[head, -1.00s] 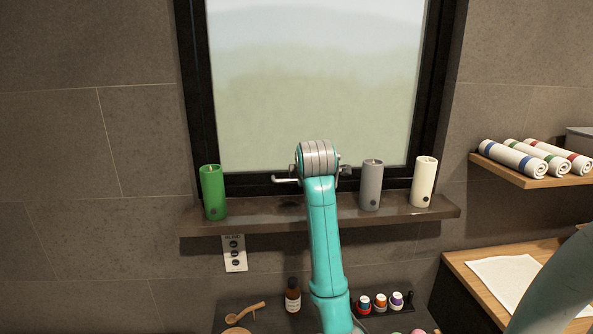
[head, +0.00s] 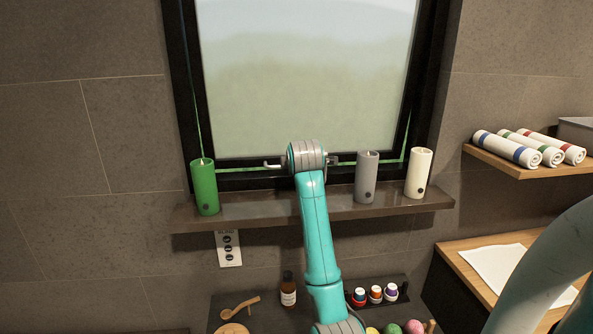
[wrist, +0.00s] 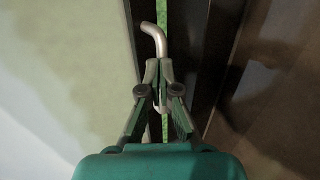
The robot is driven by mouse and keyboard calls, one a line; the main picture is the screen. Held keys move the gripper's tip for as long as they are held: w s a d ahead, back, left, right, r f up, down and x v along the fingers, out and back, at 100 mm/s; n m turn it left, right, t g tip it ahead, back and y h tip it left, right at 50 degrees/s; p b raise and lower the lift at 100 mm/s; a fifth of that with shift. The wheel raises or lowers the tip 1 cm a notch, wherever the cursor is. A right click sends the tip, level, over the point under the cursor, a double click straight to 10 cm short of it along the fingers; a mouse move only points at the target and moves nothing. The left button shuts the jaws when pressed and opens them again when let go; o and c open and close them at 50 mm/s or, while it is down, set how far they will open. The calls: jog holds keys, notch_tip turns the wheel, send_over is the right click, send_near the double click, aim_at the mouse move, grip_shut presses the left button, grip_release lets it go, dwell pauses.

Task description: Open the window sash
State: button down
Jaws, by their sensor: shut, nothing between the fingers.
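The window sash (head: 310,80) has a dark frame around a pale pane. A thin green gap (head: 198,125) shows along its left, bottom and lower right edges, so it stands slightly ajar. The metal handle (head: 274,164) is at the sash's bottom edge; its bent end (wrist: 154,36) shows in the wrist view. My gripper (wrist: 159,70) is shut, with its fingertips right at the handle and covering part of it. I cannot tell if they touch it. In the head view my arm's wrist hides most of the gripper.
A sill (head: 330,207) runs under the window. A green candle (head: 205,187) stands at left; a grey candle (head: 366,178) and a white candle (head: 418,174) stand right of my arm. Rolled towels (head: 530,147) lie on a shelf at right. Bottles (head: 376,294) stand below.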

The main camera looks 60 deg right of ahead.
jog(key=shift+t+h, duration=0.5)
jog(key=shift+h, duration=0.1)
jog(key=w+d, duration=0.4)
jog(key=d, duration=0.1)
jog(key=shift+w+f, duration=0.1)
jog(key=shift+w, duration=0.1)
jog(key=shift+a, duration=0.1)
